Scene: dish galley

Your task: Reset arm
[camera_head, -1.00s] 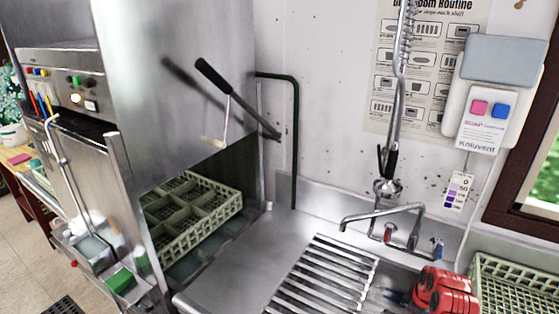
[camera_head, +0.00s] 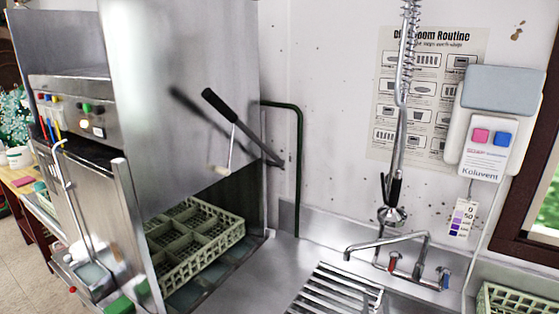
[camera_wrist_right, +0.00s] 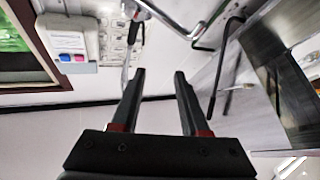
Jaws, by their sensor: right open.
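My right gripper (camera_wrist_right: 159,71) shows in the right wrist view. Its two dark fingers are apart with nothing between them, in front of the white wall. In that view the soap dispenser (camera_wrist_right: 70,50) is at upper left and the wall poster (camera_wrist_right: 118,38) lies beyond the fingertips. I cannot make out either gripper in the head view now. My left gripper is in no view.
A steel dishwasher (camera_head: 185,90) with a lever handle (camera_head: 240,125) stands at left, a green rack (camera_head: 195,245) in its opening. The drainboard (camera_head: 262,270), slatted grate (camera_head: 335,290), faucet (camera_head: 390,243) and hanging sprayer (camera_head: 392,205) are to its right. Another rack (camera_head: 510,298) is at lower right.

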